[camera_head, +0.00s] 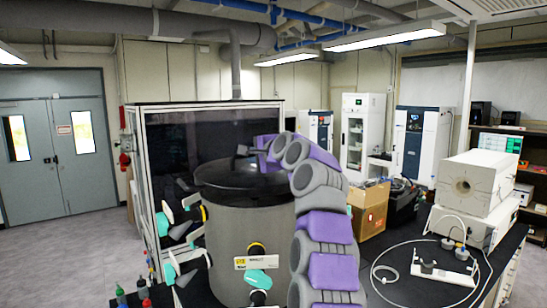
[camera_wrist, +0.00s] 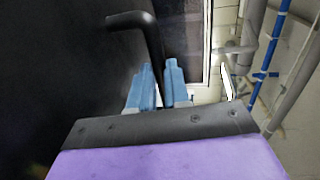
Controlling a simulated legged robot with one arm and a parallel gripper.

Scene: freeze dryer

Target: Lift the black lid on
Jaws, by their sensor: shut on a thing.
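The black lid (camera_head: 238,180) is a round dark disc at the top of the grey cylindrical drum (camera_head: 225,238) in the head view. I cannot tell whether there is a gap between lid and drum rim. My gripper (camera_head: 252,150) is at the lid's upper side, reached by my purple and grey arm from the right. In the wrist view my gripper's blue fingers (camera_wrist: 160,84) are shut around the black bent handle (camera_wrist: 150,38). The lid's dark surface (camera_wrist: 55,80) fills the left of that view. The drum's right side is hidden behind my arm.
Teal-and-white valves (camera_head: 167,220) stick out from the drum's side. A glass-fronted frame (camera_head: 142,150) stands behind it. A black bench (camera_head: 420,270) on the right holds a white furnace (camera_head: 478,182), a cardboard box (camera_head: 368,208) and cabled flasks. Open floor (camera_head: 75,250) lies on the left.

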